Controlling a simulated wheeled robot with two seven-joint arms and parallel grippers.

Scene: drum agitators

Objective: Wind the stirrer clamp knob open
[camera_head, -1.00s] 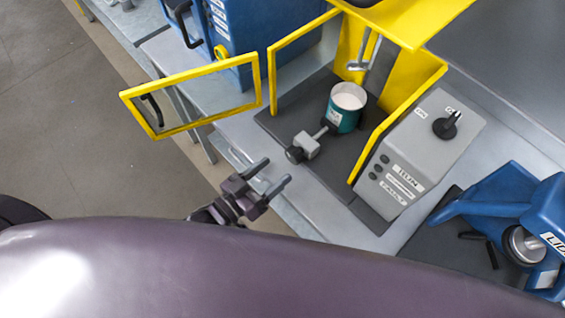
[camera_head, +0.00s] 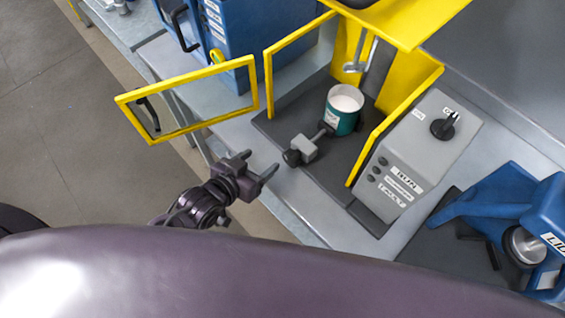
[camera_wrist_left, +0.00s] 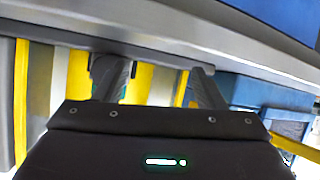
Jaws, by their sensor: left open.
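The stirrer clamp knob (camera_head: 292,158) is dark and round, on the front end of a small grey clamp block (camera_head: 303,148) in the head view. A rod runs from the block toward a teal pot (camera_head: 341,119) with white contents on the dark base plate. My left gripper (camera_head: 261,162) is open and empty, just left of the knob in the picture, with a small gap visible between. Its two spread fingers also show in the left wrist view (camera_wrist_left: 159,72), where I cannot make out the knob. My right gripper is not in view.
A yellow-framed enclosure stands around the pot, its door (camera_head: 190,100) swung open to the left. A grey control box (camera_head: 420,145) stands right of it, and a blue machine (camera_head: 490,210) farther right. Grey floor (camera_head: 70,150) lies left of the table.

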